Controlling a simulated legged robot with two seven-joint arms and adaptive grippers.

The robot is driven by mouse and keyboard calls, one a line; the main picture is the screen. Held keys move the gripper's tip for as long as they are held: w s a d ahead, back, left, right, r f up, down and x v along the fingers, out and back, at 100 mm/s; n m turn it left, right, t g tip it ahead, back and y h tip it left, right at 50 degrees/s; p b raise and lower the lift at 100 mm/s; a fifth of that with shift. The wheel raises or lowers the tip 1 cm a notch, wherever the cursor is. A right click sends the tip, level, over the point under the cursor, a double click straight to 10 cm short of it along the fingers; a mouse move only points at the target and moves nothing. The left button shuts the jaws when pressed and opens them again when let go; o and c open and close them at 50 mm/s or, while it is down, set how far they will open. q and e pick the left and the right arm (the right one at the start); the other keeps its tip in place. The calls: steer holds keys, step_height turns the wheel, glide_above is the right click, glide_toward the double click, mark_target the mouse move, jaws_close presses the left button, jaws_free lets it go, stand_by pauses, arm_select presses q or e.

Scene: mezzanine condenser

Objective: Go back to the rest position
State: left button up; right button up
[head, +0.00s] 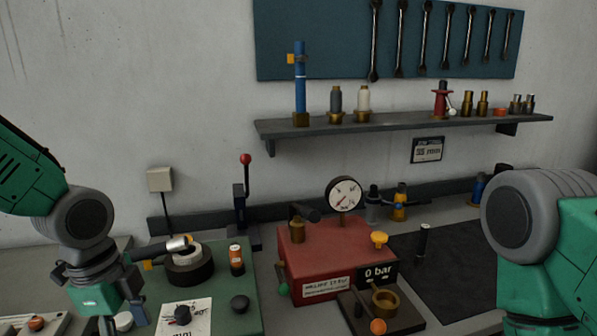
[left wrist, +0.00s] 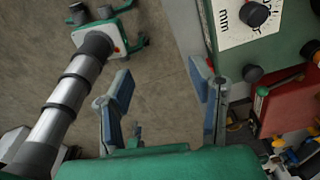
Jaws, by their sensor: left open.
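My left arm comes in from the left in the head view, and its gripper (head: 122,318) points down at the near left edge of the bench. In the left wrist view the two fingers of this gripper (left wrist: 165,95) stand wide apart with nothing between them, and the floor shows beyond. The gripper is beside the green mat (head: 240,318), left of the white printed card (head: 184,318). My right arm shows at the right edge of the head view, but its gripper is out of the picture.
A red box with a gauge (head: 322,250) stands mid-bench, with a brass cup (head: 385,302) in front. A black roll (head: 190,268) and an orange-black cylinder (head: 236,260) stand on the green mat. A shelf (head: 400,125) holds fittings. The dark mat (head: 460,262) is mostly clear.

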arm_select(q)
steer(key=s+a+f+n+b, duration=0.2)
steer(key=s+f+n+b, duration=0.2)
steer(key=f, duration=1)
steer(key=s+a+f+n+b, duration=0.1)
steer(key=s+f+n+b, duration=0.4)
steer(key=s+f, duration=0.5)
steer(key=s+a+f+n+y+b, duration=0.1)
steer(key=s+f+n+b, duration=0.4)
steer(key=f, duration=1.3)
steer(key=shift+s+a+n, duration=0.85)
steer(key=shift+s+n, duration=0.1)
steer(key=shift+n, duration=0.45)
arm_select(e)
step_height(320, 180, down, 14)
steer(key=a, duration=0.2)
steer(key=shift+s+a, duration=0.15)
steer(key=shift+a, duration=0.1)
